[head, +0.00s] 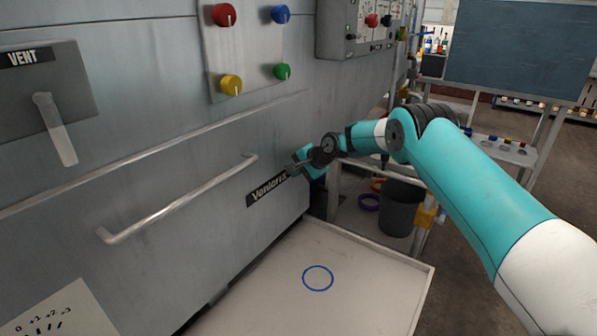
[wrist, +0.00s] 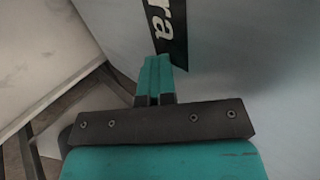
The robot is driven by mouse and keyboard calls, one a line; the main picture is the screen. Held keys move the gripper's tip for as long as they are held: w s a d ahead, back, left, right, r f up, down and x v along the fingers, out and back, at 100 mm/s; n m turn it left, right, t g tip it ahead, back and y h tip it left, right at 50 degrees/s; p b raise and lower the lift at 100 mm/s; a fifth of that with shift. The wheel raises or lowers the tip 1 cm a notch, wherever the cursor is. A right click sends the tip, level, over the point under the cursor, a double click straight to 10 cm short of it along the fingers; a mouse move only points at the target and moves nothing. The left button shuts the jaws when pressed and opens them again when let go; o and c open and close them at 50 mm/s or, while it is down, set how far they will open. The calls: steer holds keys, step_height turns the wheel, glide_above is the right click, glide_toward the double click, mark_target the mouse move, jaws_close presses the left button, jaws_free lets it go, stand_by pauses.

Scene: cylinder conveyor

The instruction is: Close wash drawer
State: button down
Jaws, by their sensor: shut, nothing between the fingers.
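A grey metal drawer front (head: 215,225) fills the lower left of the head view, with a long silver bar handle (head: 180,200) across it. From this angle I cannot tell whether it stands out from the cabinet. My gripper (head: 291,168) is shut and empty, at the right end of the front, right of the handle and beside a black label (head: 266,188) with white lettering. In the wrist view its teal fingers (wrist: 155,72) are together, close to the grey surface (wrist: 235,50) and just below the label (wrist: 168,35). I cannot tell whether they touch it.
A white rimmed tray (head: 375,262) with a blue ring mark lies below the front. Above are colored knobs (head: 231,85) and a VENT lever (head: 55,130). A dark bin (head: 402,205) stands at the right behind a metal frame, under my arm.

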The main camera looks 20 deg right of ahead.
steer(key=shift+w+a+r, duration=0.15)
steer(key=shift+a+r, duration=0.05)
steer(key=shift+a, duration=0.15)
steer(key=s+d+r+p, duration=0.1)
steer(key=s+d+r, duration=0.5)
steer(key=s+d, duration=0.25)
steer(key=s+a+r+n+g+p, duration=0.25)
steer(key=s+a+r+n, duration=0.3)
steer(key=s+r, duration=0.45)
steer(key=s+a+r+n+g+p, duration=0.2)
steer(key=s+a+r+n+p, duration=0.15)
steer(key=s+a+r, duration=0.5)
steer(key=s+r+n+g+h+p, duration=0.1)
steer(key=s+n, duration=0.3)
steer(key=s, duration=1)
steer(key=s+d+r+n+g+p, duration=0.1)
steer(key=s+r+n, duration=0.2)
steer(key=s, duration=1.1)
steer(key=shift+r+n+g+h, duration=0.15)
steer(key=shift+n+g+h, duration=0.25)
steer(key=shift+n, duration=0.1)
